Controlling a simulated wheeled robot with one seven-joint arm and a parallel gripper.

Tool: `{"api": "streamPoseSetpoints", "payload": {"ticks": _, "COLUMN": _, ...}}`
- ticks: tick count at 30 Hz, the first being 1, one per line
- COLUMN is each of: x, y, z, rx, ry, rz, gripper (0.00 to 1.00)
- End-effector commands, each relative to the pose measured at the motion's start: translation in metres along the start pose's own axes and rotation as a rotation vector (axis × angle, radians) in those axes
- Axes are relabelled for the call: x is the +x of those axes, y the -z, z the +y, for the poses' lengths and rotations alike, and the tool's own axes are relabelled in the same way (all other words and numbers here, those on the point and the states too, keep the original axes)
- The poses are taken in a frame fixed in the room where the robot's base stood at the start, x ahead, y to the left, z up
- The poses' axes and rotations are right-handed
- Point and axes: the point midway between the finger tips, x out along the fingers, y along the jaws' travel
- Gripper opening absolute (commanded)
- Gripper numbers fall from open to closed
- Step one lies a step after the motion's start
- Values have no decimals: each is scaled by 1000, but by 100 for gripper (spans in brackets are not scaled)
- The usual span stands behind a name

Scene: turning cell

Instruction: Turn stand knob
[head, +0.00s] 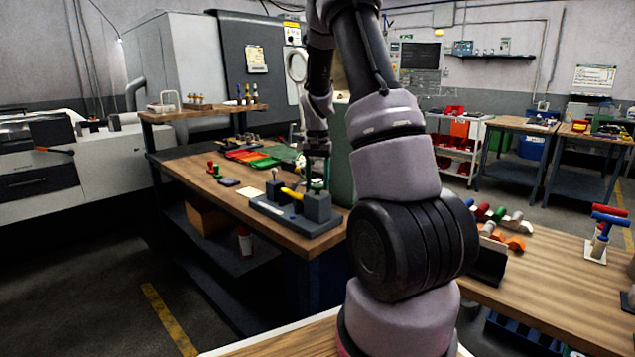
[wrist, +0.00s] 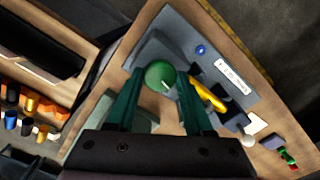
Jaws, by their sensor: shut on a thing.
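The stand (head: 290,222) is a dark grey fixture on the near corner of the wooden bench; its base plate with a white label also shows in the wrist view (wrist: 222,62). The stand knob (wrist: 160,75) is round and green with a pale line on its face, and it shows small in the head view (head: 318,185). My gripper (wrist: 160,84) is above the stand, its two dark green fingers on either side of the knob and shut on it. A yellow part (head: 292,193) lies across the stand beside the knob. My arm hides some of the bench behind it.
Red and green trays (head: 262,160) lie further back on the bench. A raised wooden shelf (head: 205,112) stands at the left end. Another wooden table (head: 560,285) with coloured parts is at the right.

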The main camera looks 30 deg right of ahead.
Motion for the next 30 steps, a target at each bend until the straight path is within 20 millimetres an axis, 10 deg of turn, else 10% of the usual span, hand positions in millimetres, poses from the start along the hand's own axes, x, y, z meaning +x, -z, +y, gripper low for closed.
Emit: {"api": "streamPoseSetpoints", "payload": {"ticks": 30, "x": 0, "y": 1, "z": -1, "rx": 962, "ry": 1, "rz": 2, "gripper": 0}}
